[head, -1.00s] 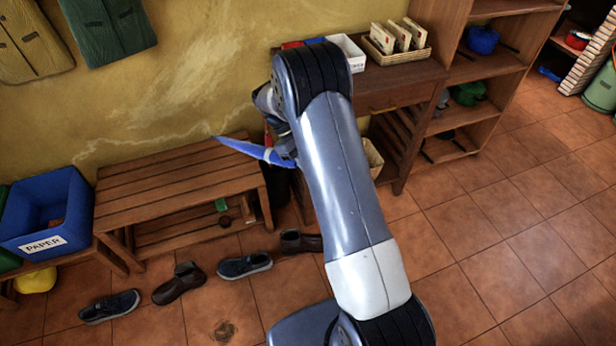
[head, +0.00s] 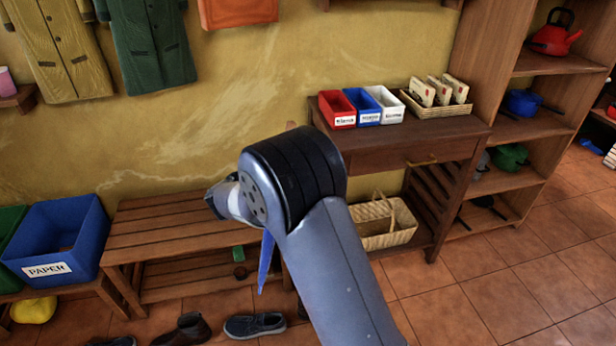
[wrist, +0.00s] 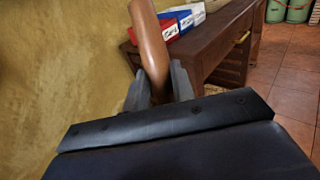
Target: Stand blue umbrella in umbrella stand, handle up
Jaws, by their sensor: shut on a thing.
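The blue umbrella (head: 265,262) hangs below my arm in the head view, nearly upright, with its blue canopy tapering downward. Its brown wooden handle (wrist: 151,45) points up in the wrist view, tilted slightly left. My gripper (wrist: 158,88) is shut on the umbrella at the lower part of the handle. In the head view my own arm hides the gripper and the umbrella's middle. I cannot make out the umbrella stand; my arm covers the floor between the bench and the side table.
A slatted wooden bench (head: 160,232) is at left beside a blue paper bin (head: 88,226). Shoes (head: 254,325) lie in front. A side table (head: 385,153) with small bins stands right of my arm, with a wicker basket (head: 388,222) beneath. Open tiled floor is at right.

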